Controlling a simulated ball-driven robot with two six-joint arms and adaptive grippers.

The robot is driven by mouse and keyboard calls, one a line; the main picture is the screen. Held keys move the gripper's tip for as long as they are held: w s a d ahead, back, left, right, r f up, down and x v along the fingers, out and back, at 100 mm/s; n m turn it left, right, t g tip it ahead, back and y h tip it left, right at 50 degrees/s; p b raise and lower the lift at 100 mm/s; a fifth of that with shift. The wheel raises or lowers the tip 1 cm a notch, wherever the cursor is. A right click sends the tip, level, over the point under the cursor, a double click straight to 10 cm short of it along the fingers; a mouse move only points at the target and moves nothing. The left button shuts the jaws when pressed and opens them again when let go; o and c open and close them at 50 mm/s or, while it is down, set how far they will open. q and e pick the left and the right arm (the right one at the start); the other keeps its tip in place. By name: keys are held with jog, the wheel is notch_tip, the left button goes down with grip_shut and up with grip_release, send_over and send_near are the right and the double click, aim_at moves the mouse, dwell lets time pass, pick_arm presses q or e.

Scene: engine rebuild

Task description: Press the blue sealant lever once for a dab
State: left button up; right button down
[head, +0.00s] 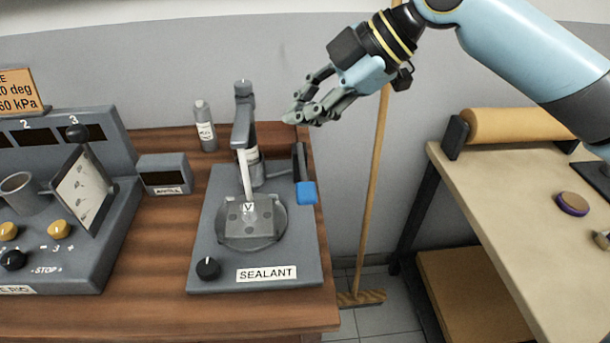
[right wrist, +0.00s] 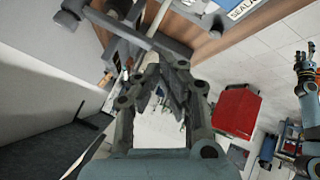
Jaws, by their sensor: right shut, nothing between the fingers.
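The sealant station (head: 214,270) stands on the wooden bench, with a label reading SEALANT on its front. Its lever (head: 299,165) is at the right side, a dark arm ending in a blue tip (head: 306,193). A slanted nozzle comes down from the post to a grey square part (head: 250,222) marked V on the round plate. My right gripper (head: 292,117) is shut and empty, up behind the lever and apart from it in the head view. Its closed fingers also show in the right wrist view (right wrist: 165,75).
A small bottle (head: 205,127) and a small display box (head: 165,174) stand left of the station. A test rig (head: 75,250) is at far left. A broom (head: 374,170) leans between the bench and the pale table (head: 500,190) at right. A red box (right wrist: 236,111) shows in the wrist view.

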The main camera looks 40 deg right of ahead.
aim_at(298, 183)
dwell(0.4)
jog(key=f+b, duration=0.2)
jog(key=f, duration=0.1)
jog(key=f+b, duration=0.5)
jog(key=shift+s+a+f, duration=0.2)
jog(key=shift+s+f, duration=0.1)
jog(key=shift+f, duration=0.05)
dwell(1.1)
jog(key=shift+f+b, duration=0.35)
jog(key=shift+f, duration=0.05)
jog(key=shift+s+a+f+b, duration=0.1)
jog(key=shift+s+f+b, duration=0.05)
jog(key=shift+f+b, duration=1.15)
dwell(1.3)
jog(key=shift+p, duration=0.3)
dwell(0.3)
jog(key=shift+r+p, duration=1.4)
jog(key=shift+r, duration=0.35)
jog(key=shift+w+d+r+p, duration=0.1)
jog(key=shift+w+r+p, duration=0.05)
jog(key=shift+r+p, duration=1)
jog(key=shift+w+d+r+p, duration=0.15)
jog(key=shift+r+p, duration=0.7)
jog(key=shift+r, duration=0.5)
